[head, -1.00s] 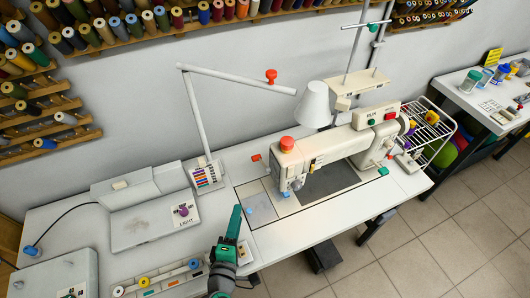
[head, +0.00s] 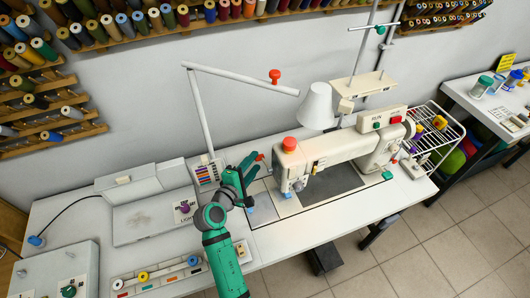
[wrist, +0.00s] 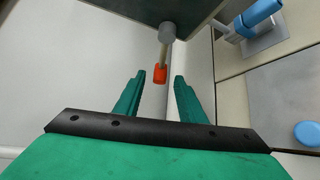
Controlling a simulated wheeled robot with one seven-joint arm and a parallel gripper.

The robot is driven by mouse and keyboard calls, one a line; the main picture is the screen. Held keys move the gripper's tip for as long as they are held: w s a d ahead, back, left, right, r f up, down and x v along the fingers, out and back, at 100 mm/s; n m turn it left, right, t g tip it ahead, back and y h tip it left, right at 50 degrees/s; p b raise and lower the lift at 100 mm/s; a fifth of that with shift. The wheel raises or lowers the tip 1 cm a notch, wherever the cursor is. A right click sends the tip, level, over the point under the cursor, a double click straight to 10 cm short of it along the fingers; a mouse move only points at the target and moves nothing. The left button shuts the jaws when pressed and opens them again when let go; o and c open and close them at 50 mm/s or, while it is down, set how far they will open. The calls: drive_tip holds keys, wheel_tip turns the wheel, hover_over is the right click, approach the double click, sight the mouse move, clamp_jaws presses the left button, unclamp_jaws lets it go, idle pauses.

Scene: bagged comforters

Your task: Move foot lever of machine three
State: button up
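The sewing machine (head: 335,152) is cream-coloured and stands on the white table. A small lever with a red tip (head: 260,157) sticks out at its left end, seen just beyond my gripper. In the wrist view the lever's red tip (wrist: 160,74) hangs on a thin rod from a round grey pivot. My gripper (head: 251,160) is green and is at the left end of the machine. In the wrist view my gripper (wrist: 159,76) is open, its two fingers apart. The red tip appears between and ahead of the fingertips; I cannot see contact.
A white lamp (head: 317,106) on a jointed arm stands behind the machine. A box with a purple knob (head: 184,207) lies to the left. A tray of bobbins (head: 150,278) is at the front. A wire rack (head: 435,130) stands at the right.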

drive_tip(key=x, duration=0.7)
drive_tip(key=shift+w+d, duration=0.15)
drive_tip(key=shift+w, duration=0.2)
clamp_jaws()
